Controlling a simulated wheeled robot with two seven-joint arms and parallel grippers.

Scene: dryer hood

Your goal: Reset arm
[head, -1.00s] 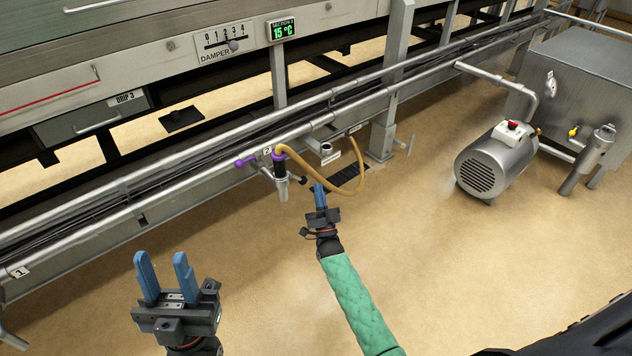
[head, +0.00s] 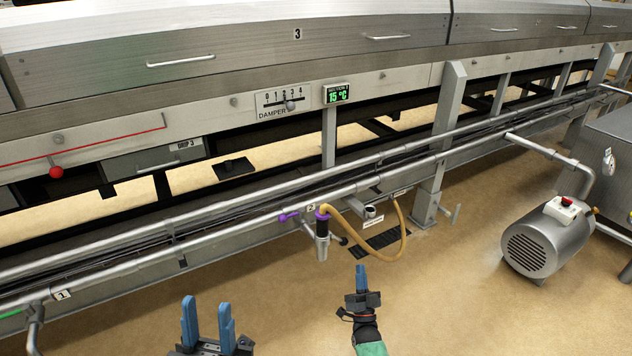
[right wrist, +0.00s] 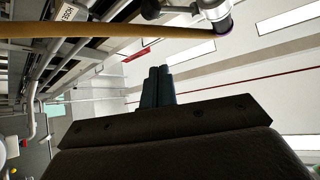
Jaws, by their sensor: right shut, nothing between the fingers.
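My left gripper (head: 207,322) is at the bottom of the head view, its two blue fingers upright and spread apart with nothing between them. My right gripper (head: 361,277) is right of it, over the floor, fingers together and empty; its shut fingers also show in the right wrist view (right wrist: 158,85). A tan hose (head: 404,240) loops from a purple-collared metal fitting (head: 322,235) just beyond and above the right gripper in the head view. The hose (right wrist: 80,29) crosses the top of the right wrist view. The right gripper appears apart from it.
Long pipes (head: 190,235) run along the steel dryer, with a damper scale (head: 285,103) and a 15 °C display (head: 337,94) above. A motor (head: 545,238) stands at the right on the floor. A floor grate (head: 380,243) lies behind the hose. The near floor is open.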

